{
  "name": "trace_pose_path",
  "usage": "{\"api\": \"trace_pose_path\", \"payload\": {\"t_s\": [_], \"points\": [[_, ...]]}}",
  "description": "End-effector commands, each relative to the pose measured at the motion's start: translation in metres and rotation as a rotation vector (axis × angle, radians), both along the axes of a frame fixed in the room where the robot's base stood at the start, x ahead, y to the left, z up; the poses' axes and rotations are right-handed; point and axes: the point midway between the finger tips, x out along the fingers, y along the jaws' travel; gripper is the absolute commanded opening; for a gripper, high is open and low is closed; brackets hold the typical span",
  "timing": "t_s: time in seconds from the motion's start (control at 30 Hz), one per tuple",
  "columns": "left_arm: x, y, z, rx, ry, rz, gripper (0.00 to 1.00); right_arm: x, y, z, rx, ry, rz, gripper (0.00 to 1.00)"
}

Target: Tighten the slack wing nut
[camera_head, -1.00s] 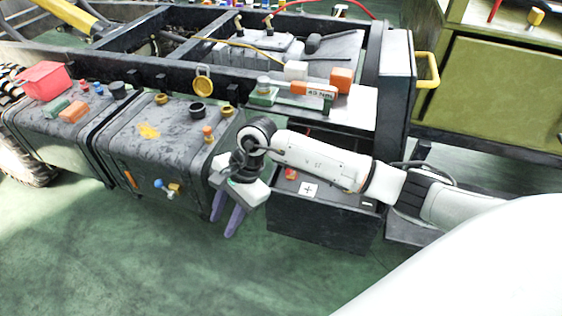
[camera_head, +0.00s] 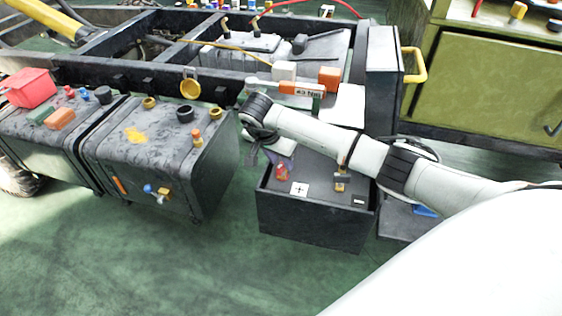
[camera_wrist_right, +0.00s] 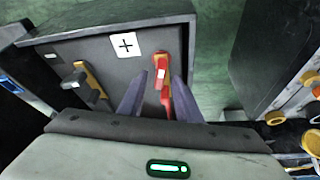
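The battery box (camera_head: 315,225) is dark, with a white plus label (camera_head: 299,189) on its top. A red terminal piece (camera_head: 282,173) stands beside the plus label; it also shows in the right wrist view (camera_wrist_right: 161,70). A yellow-and-grey terminal piece (camera_head: 341,180) stands nearer the minus label; it also shows in the right wrist view (camera_wrist_right: 92,82). I cannot tell which piece carries the slack wing nut. My right gripper (camera_head: 276,157) is above the box by the red piece. In the right wrist view its purple fingers (camera_wrist_right: 160,84) are apart, with the red piece between them in the picture.
Dark tanks (camera_head: 165,155) with caps and a blue-handled valve stand left of the box. A white box (camera_head: 284,70), an orange block (camera_head: 329,78) and a labelled tool (camera_head: 300,89) lie on the frame behind. Green floor is open in front.

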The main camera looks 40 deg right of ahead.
Motion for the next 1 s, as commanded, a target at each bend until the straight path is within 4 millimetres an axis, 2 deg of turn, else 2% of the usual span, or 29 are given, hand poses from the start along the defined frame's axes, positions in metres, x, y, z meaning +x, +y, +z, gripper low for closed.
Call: {"api": "trace_pose_path", "payload": {"t_s": [0.1, 0.4, 0.57, 0.6, 1.0], "points": [[-0.0009, -0.0006, -0.0007, 0.0, 0.001, -0.001, 0.31, 0.0009, -0.0028, -0.0072, 0.0, 0.0, -0.001, 0.31], [-0.0015, -0.001, -0.001, -0.001, 0.003, -0.002, 0.31, 0.0015, -0.0032, -0.0086, 0.001, -0.001, -0.001, 0.3], [-0.0016, -0.0011, -0.0013, -0.001, 0.003, -0.002, 0.31, 0.0014, -0.0031, -0.0085, 0.001, -0.001, -0.001, 0.03], [-0.0017, -0.0011, -0.0013, -0.001, 0.003, -0.001, 0.31, 0.0014, -0.0031, -0.0084, 0.001, -0.001, -0.001, 0.0], [-0.0024, -0.0011, -0.006, -0.001, 0.006, -0.001, 0.31, 0.0022, -0.0036, -0.0086, -0.001, 0.0, -0.061, 0.0]]}}
